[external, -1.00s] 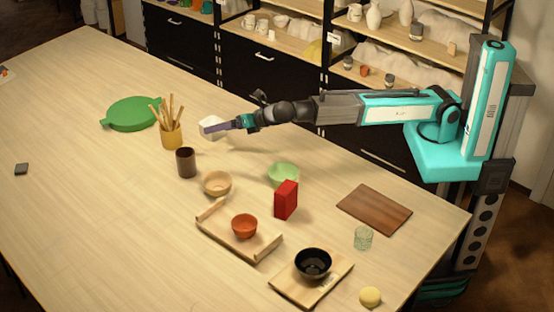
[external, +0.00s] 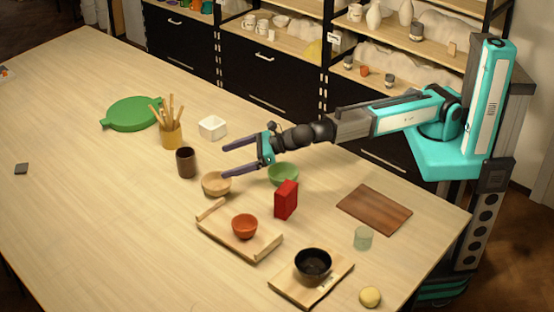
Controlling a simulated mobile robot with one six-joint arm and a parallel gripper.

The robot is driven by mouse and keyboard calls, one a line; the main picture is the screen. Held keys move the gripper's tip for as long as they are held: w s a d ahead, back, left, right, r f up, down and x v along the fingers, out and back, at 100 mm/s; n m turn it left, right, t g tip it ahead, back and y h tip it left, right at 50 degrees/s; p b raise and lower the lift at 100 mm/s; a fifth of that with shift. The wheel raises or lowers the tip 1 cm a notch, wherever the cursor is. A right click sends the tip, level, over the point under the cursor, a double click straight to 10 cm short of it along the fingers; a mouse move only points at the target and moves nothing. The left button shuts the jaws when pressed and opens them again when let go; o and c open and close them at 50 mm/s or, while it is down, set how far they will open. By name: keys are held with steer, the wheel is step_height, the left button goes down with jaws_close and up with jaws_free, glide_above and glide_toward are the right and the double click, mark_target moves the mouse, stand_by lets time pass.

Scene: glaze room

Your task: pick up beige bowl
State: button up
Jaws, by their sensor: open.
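The beige bowl (external: 216,184) sits upright on the table, in front of the dark brown cup and behind the wooden tray. My gripper (external: 226,162) is open and empty, its two long dark fingers spread and pointing left. The lower fingertip overlaps the bowl's right rim in the picture; I cannot tell whether it touches. The upper finger shows behind and above the bowl.
A green bowl (external: 283,174) and a red box (external: 286,200) stand close to the right. A brown cup (external: 186,163), a white square bowl (external: 212,128) and a tool pot (external: 171,136) stand behind. A tray (external: 262,250) with an orange bowl (external: 244,226) lies in front. The table's left side is mostly clear.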

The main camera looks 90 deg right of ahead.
mark_target(234, 191)
steer(key=shift+f, duration=1.75)
steer(key=shift+f, duration=0.8)
steer(key=shift+f+p, duration=0.3)
steer(key=shift+f, duration=0.65)
steer(key=shift+x, duration=0.85)
steer(key=shift+w+f, duration=0.15)
steer(key=shift+w, duration=0.5)
steer(key=shift+c, duration=0.3)
steer(key=c, duration=1.1)
